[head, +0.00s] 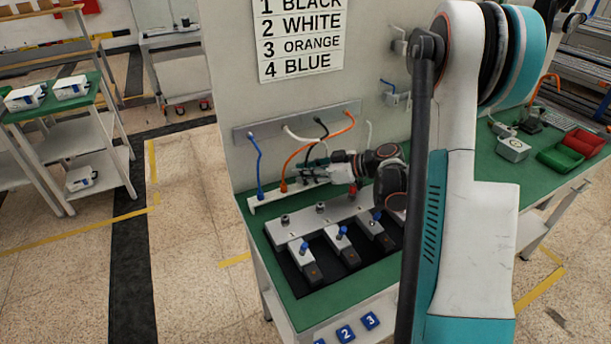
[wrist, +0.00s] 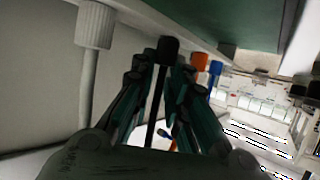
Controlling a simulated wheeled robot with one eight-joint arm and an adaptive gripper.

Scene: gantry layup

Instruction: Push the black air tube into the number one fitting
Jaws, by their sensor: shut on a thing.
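My gripper (head: 312,171) is at the back of the green bench in the head view, over the white holder strip. In the wrist view my gripper (wrist: 160,68) is shut on the black air tube (wrist: 155,105), whose black end cap (wrist: 168,48) shows between the fingers. I cannot tell which fitting is number one.
The orange tube (head: 305,150) and blue tube (head: 257,155) run from the rail to the white strip (head: 266,201). A white-capped tube (wrist: 95,25) is left of the fingers. A sign (head: 300,40) lists 1 black. Red and green bins (head: 560,157) stand right.

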